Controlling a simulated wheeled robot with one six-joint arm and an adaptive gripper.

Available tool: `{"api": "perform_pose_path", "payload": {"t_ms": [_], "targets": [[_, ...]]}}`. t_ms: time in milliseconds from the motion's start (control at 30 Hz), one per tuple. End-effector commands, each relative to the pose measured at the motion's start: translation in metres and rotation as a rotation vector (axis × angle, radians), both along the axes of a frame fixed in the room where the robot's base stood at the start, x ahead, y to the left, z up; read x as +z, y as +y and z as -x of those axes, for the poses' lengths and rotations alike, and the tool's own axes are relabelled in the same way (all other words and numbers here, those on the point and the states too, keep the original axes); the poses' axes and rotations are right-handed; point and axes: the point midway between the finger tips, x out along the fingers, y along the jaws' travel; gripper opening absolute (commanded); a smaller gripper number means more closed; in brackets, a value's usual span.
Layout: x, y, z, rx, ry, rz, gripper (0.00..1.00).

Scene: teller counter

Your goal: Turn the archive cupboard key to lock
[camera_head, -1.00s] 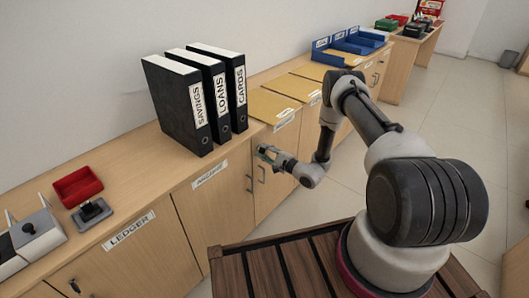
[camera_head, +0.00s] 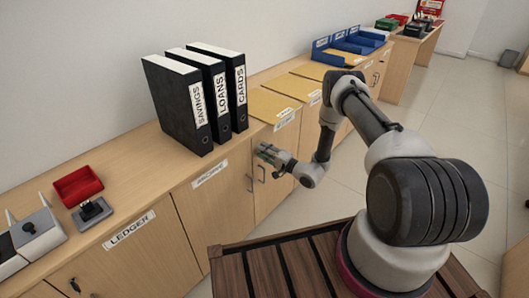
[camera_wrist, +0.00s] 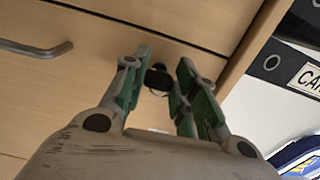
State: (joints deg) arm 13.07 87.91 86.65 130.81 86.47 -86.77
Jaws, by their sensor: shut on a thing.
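The archive cupboard (camera_head: 213,207) has a light wood door below its ARCHIVE label (camera_head: 210,173), under the black binders. My gripper (camera_head: 262,152) is at the cupboard front, to the right of that label. In the wrist view its green-padded fingers (camera_wrist: 158,82) stand on both sides of a small dark key (camera_wrist: 158,77) at the wood front and are shut on it. The fingers hide part of the key, and the lock behind it is not clear. The key is too small to make out in the head view.
Bar handles, one in the wrist view (camera_wrist: 35,48), stick out close to my gripper. Binders (camera_head: 205,100) stand on the counter above. The ledger cupboard (camera_head: 140,255) at the left has its own dark key (camera_head: 75,285). Open floor (camera_head: 450,130) lies to the right.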

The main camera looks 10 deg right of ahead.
Motion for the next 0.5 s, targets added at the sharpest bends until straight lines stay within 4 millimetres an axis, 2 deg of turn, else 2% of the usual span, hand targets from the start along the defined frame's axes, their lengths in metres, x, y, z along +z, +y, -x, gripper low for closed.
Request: {"api": "perform_pose_path", "payload": {"t_ms": [300,333,433,500], "targets": [[-0.0011,0.0005,0.0008,0.001,0.002,0.002,0.04],[-0.0011,0.0005,0.0008,0.001,0.002,0.002,0.32],[-0.0010,0.0005,0.0007,0.001,0.002,0.000,0.50],[-0.0008,0.0004,0.0005,0.001,0.002,0.001,0.50]]}}
